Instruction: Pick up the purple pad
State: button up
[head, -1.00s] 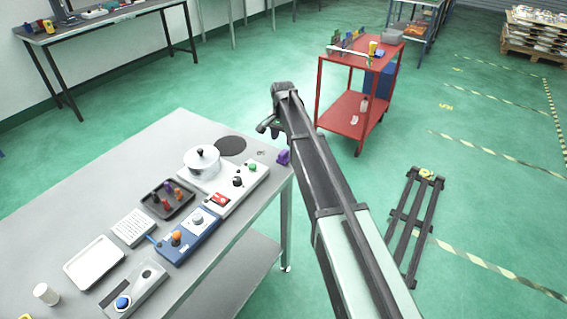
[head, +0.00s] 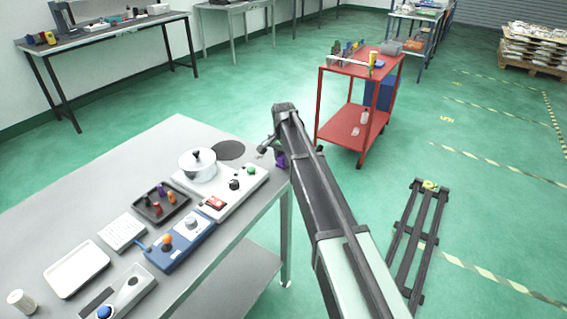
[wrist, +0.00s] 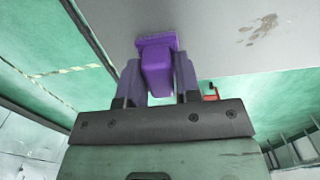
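The purple pad (wrist: 158,62) is at the table's edge in the wrist view, a block with a wider flat top. My gripper (wrist: 158,85) has one finger on each side of it. The fingers lie very close to the pad's sides, and I cannot tell whether they press on it. In the head view the purple pad (head: 281,160) shows at the table's far right corner, partly hidden by my arm. My gripper (head: 266,148) is right beside it there, its fingertips small and partly covered.
The grey table (head: 150,150) holds a silver pot (head: 198,168), a dark tray (head: 150,212) of small pegs, a blue control box (head: 180,245) and a white panel (head: 225,200). A red cart (head: 345,125) stands behind. A dark rack (head: 415,245) lies on the floor at right.

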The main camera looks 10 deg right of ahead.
grip_shut()
notch_tip(320, 180, up, 20)
jog(key=p, duration=2)
